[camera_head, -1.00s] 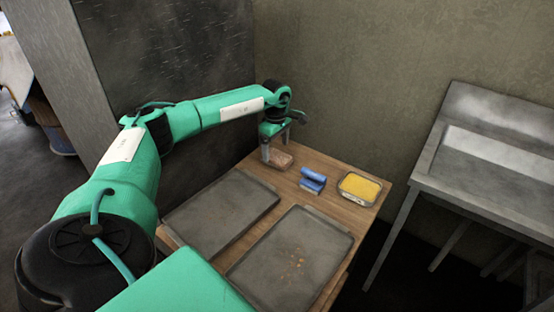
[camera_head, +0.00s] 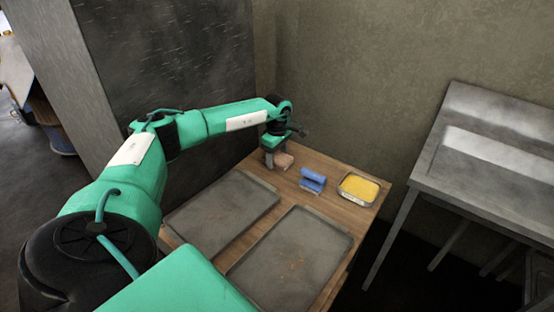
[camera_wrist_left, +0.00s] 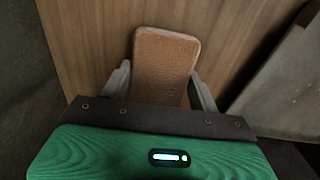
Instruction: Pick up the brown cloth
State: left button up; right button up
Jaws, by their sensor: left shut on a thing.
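The brown cloth (camera_head: 284,161) lies at the far left corner of the wooden table, partly hidden by my left gripper. In the left wrist view it is a flat, rounded brown pad (camera_wrist_left: 165,62) between the two fingers. My left gripper (camera_head: 272,161) reaches down over it from the left and is shut on it; its fingers (camera_wrist_left: 160,90) stand at the cloth's two sides. Whether the cloth is clear of the table I cannot tell. My right gripper is not in view.
The wooden table (camera_head: 327,178) also holds a blue object (camera_head: 312,180), a metal tin with yellow contents (camera_head: 358,187) and two dark trays, the left one (camera_head: 222,205) and the right one (camera_head: 292,260). A wall stands behind; a metal bench (camera_head: 480,180) is at the right.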

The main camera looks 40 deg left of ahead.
aim_at(277, 156)
pick_arm(q)
jog(key=shift+r, duration=0.15)
